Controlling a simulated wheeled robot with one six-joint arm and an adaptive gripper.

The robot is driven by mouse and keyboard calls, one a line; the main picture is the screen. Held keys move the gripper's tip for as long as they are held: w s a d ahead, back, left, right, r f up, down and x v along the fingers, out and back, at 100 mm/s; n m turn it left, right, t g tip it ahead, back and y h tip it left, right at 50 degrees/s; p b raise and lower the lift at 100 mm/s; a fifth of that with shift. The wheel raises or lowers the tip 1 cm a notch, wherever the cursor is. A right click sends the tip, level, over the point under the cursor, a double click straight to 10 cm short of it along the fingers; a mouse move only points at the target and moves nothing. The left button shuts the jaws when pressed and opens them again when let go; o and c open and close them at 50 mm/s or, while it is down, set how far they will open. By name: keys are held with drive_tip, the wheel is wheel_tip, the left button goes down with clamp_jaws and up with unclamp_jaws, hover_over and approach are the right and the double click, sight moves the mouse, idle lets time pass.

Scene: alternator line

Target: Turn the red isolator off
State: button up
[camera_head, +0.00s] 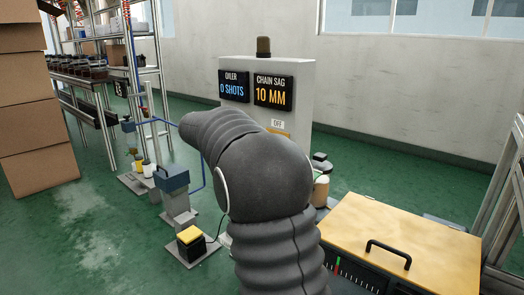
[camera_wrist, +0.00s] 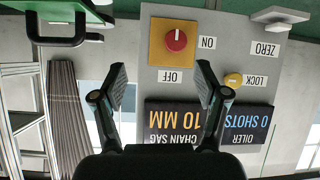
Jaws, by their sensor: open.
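The red isolator (camera_wrist: 176,40) is a round red knob on an orange-yellow plate (camera_wrist: 158,54) on a grey cabinet (camera_wrist: 140,42). The wrist view is upside down. An ON label (camera_wrist: 208,43) is at the plate's right and an OFF label (camera_wrist: 169,76) at its lower edge. A small pale mark shows on the knob; its setting is hard to read. My gripper (camera_wrist: 161,84) is open and empty, its fingers apart, with the knob beyond them and not touched. In the head view my arm hides the knob and the gripper; the cabinet (camera_head: 300,70) and an OFF label (camera_head: 278,124) show.
The cabinet carries an oiler display (camera_head: 233,87), a chain sag display (camera_head: 273,91) and a small yellow LOCK knob (camera_wrist: 233,80). A wooden-topped unit with a black handle (camera_head: 388,252) stands at right. Boxes (camera_head: 35,110) are stacked at left. Green floor is clear at front left.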

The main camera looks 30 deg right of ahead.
drive_tip(key=shift+m+h, duration=0.8)
drive_tip(key=shift+m, duration=0.1)
drive_tip(key=w+x, duration=0.1)
drive_tip(key=x, duration=0.5)
drive_tip(key=w+p+x, duration=0.1)
drive_tip(key=x, duration=0.5)
drive_tip(key=w+a+x, duration=0.1)
drive_tip(key=w+x, duration=0.1)
drive_tip(key=x, duration=0.4)
drive_tip(key=shift+r+p, duration=0.15)
drive_tip(key=shift+p, duration=0.25)
drive_tip(key=c, duration=1.1)
